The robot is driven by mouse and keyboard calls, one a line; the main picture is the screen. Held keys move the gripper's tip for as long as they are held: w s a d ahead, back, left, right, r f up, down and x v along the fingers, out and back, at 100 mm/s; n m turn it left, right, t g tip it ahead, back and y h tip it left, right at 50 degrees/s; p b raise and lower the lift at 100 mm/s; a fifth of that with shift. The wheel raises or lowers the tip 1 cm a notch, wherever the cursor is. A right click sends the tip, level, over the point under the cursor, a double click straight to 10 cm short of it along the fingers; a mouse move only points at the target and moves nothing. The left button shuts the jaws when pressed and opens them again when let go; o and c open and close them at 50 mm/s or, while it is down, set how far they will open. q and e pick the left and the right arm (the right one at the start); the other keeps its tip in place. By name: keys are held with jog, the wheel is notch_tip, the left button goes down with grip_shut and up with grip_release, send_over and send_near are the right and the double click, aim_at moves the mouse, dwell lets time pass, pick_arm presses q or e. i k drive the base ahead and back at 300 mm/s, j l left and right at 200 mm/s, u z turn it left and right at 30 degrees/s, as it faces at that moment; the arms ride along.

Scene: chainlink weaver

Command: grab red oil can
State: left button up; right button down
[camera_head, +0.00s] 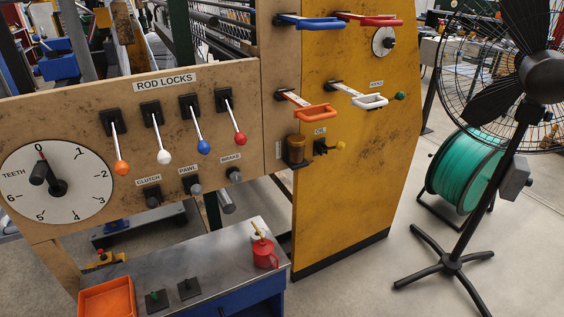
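The red oil can (265,253) stands upright on the right end of a grey metal bench top (217,262). It has a yellow spout that points up and to the left. Nothing is touching the can. Neither of my grippers shows in the head view.
An orange tray (107,299) and two small dark blocks (156,300) sit left of the can. A panel with rod lock levers (163,157) rises behind the bench. A yellow panel (345,180) stands right of it. A black fan (452,262) stands on the floor at right.

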aim_at(263, 249)
jog(key=i+l+u, duration=0.1)
jog(key=l+u, duration=0.6)
jog(key=l, duration=0.2)
jog(key=l+u, duration=0.35)
jog(key=l, duration=0.15)
